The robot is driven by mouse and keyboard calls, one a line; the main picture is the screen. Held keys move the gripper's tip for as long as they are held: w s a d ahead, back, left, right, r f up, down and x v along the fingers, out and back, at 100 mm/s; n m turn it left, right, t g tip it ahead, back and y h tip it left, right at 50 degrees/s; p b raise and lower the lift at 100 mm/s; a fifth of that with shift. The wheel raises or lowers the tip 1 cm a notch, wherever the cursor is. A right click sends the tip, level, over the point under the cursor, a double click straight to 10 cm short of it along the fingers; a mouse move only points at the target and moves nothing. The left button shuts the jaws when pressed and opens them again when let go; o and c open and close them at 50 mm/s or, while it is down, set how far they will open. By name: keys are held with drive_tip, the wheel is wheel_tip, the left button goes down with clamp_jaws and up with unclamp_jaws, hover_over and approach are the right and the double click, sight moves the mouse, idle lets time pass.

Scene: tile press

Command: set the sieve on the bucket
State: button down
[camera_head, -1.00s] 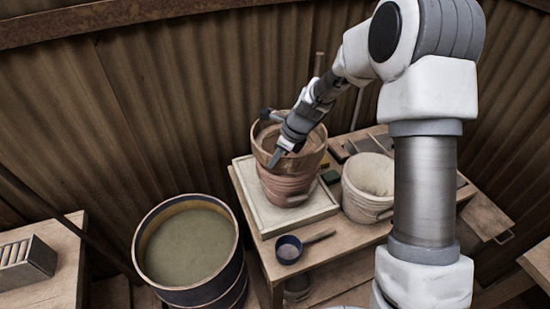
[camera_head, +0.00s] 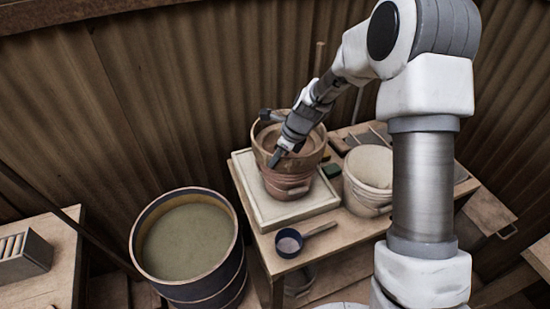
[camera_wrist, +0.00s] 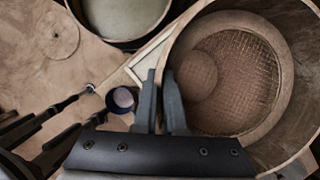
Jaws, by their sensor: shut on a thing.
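The sieve (camera_head: 316,146), a wide round wooden ring, is over the reddish-brown bucket (camera_head: 287,188) on the table. In the wrist view the sieve (camera_wrist: 300,60) fills the right side, with its woven mesh bottom showing. My gripper (camera_head: 277,158) is shut on the near-left wall of the sieve; in the wrist view its fingers (camera_wrist: 162,85) pinch that rim. The sieve looks about level and hides the bucket's mouth. I cannot tell whether it rests on the bucket's rim or is just above it.
The bucket stands on a pale square board (camera_head: 262,208). A whitish bucket (camera_head: 368,195) stands close on the right. A blue-rimmed dipper (camera_head: 289,243) lies at the table's front. A large dark tub (camera_head: 187,285) of greenish liquid stands left of the table.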

drive_tip(key=shift+f, duration=0.2)
drive_tip(key=c, duration=0.9)
unclamp_jaws()
drive_tip(key=v, duration=1.7)
drive_tip(key=s+d+r+n+t+h, duration=0.1)
drive_tip(key=s+d+r+n, duration=0.1)
drive_tip(key=s+r+n, duration=0.3)
drive_tip(key=s+d+r+n+t+h, duration=0.1)
drive_tip(key=s+d+r+n, duration=0.2)
drive_tip(key=s+n, duration=0.35)
drive_tip(key=s+d+n, duration=0.1)
drive_tip(key=s+n, duration=0.2)
drive_tip(key=s, duration=0.1)
drive_tip(key=s+d+n+t+h, duration=0.1)
drive_tip(key=s+d+n, duration=0.1)
drive_tip(key=s+n, duration=0.2)
drive_tip(key=s+d+r+n+t+h, duration=0.1)
drive_tip(key=s+n, duration=0.3)
drive_tip(key=s, duration=0.2)
drive_tip(key=shift+s+d, duration=0.2)
drive_tip(key=shift+d, duration=0.05)
